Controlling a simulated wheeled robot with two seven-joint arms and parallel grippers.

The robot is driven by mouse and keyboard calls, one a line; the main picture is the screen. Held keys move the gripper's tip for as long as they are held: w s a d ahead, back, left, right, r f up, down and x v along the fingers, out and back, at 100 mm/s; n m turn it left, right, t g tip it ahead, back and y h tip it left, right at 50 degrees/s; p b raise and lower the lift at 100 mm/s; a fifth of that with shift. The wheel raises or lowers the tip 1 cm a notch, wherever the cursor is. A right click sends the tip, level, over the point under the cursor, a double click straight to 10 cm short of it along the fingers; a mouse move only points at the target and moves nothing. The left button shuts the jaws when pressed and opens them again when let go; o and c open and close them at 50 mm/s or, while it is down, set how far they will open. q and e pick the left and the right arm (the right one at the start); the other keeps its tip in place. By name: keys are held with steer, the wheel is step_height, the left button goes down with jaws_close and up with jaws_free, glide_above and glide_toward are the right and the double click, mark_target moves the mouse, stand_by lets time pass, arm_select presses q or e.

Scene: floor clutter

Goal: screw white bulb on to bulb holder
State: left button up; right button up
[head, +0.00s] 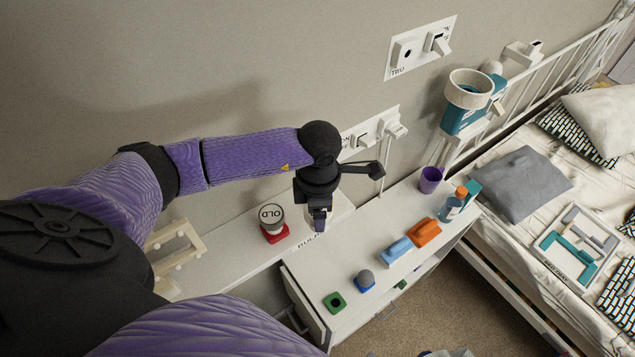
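My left arm comes in from the left, and its black gripper (319,222) points down over the white shelf, close to the word BULB printed on the shelf's front. The wrist and fingers hide what lies directly under them, and I cannot see whether they are open or shut. No white bulb or bulb holder can be made out for certain; either may be behind the gripper. A round whitish piece marked OLD (271,214) sits on a red base (275,235), left of the gripper and apart from it. My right gripper is not in view.
The lower white table (320,269) holds a green square piece (334,302), a grey ball on a blue base (365,281), blue (397,250) and orange (424,232) blocks, a purple cup (430,180) and a bottle (451,208). Wall switch panels (420,48) and a bed (550,205) stand beyond.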

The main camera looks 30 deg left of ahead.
arm_select(q)
steer(key=s+d+p, duration=0.2)
steer(key=s+d, duration=0.1)
steer(key=s, duration=0.2)
steer(key=shift+s+d, duration=0.15)
